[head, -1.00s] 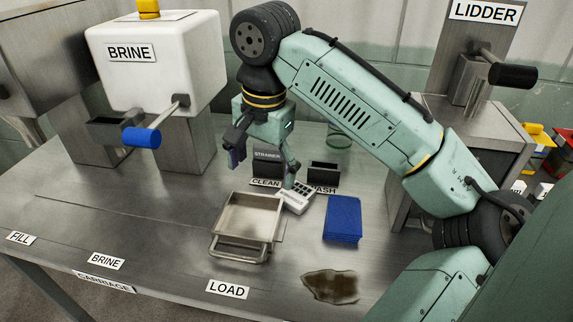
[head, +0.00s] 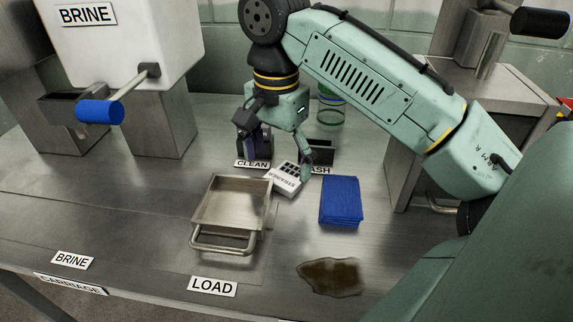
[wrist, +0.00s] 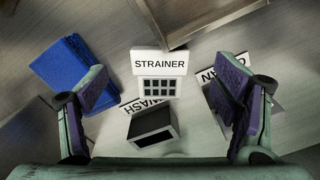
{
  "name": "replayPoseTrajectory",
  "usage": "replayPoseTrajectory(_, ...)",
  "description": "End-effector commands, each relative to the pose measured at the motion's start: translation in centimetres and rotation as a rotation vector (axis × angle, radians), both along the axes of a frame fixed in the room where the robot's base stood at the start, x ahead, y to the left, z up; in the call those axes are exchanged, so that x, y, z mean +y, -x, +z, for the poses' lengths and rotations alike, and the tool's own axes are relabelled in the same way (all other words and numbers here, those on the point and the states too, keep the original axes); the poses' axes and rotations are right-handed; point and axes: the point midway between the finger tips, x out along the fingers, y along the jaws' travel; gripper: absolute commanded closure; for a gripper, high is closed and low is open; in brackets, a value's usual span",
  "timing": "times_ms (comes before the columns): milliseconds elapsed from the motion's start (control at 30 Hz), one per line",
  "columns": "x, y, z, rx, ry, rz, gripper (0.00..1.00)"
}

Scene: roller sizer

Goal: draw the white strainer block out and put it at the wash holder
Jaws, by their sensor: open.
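The white strainer block (head: 284,178) lies slanted on the tabletop outside both holders, its STRAINER label and dark grid facing up. In the wrist view the block (wrist: 161,70) is centred beyond the fingertips. My gripper (head: 280,152) is open and empty above and behind the block; in the wrist view its purple-padded fingers (wrist: 168,95) stand wide apart. The wash holder (head: 322,151), a small dark open box, is behind the block and partly hidden by a finger. In the wrist view this holder (wrist: 152,130) looks empty, its WASH label partly covered by the block.
The clean holder (head: 262,143) stands left of the wash holder, mostly behind a finger. A metal tray with a handle (head: 230,210) is close in front-left of the block. A blue cloth stack (head: 341,200) lies to the right. A brown spill (head: 331,276) is at the front.

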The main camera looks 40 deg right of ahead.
Motion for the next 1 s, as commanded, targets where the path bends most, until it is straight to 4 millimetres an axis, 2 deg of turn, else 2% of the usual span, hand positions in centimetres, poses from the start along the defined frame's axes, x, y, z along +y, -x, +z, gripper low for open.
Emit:
replayPoseTrajectory(33, -0.1, 0.0, -1.0, 0.001, 0.001, -0.001, 0.18)
replayPoseTrajectory(300, -0.2, 0.1, -4.5, 0.001, 0.001, -0.001, 0.18)
replayPoseTrajectory(600, -0.1, 0.0, -4.5, 0.0, 0.0, 0.001, 0.18)
replayPoseTrajectory(1000, -0.1, 0.0, -4.5, 0.0, -0.001, 0.0, 0.44)
